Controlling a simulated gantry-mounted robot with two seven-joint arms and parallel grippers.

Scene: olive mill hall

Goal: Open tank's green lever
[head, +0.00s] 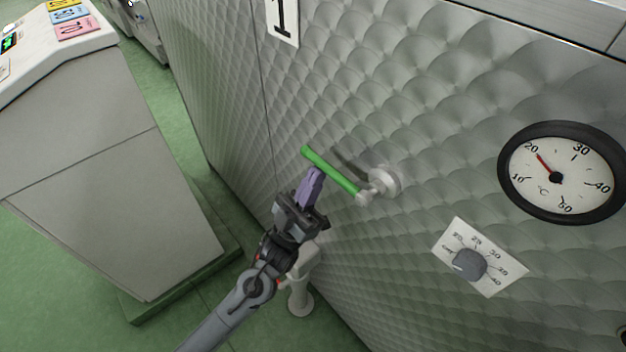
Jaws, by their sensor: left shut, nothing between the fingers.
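The green lever (333,171) sticks out from a grey metal hub (385,183) on the wall of the quilted steel tank (440,110). The lever points up and left from the hub, and its shadow falls on the tank wall. My left gripper (315,175) has its purple fingers shut with nothing between them. Its fingertips are just below the lever, near the middle of the bar; I cannot tell whether they touch it. My right gripper is not in view.
A round temperature gauge (590,180) and a dial knob on a white plate (494,277) are on the tank wall to the right. A grey control console (105,185) stands at the left. Green floor (190,120) lies between console and tank.

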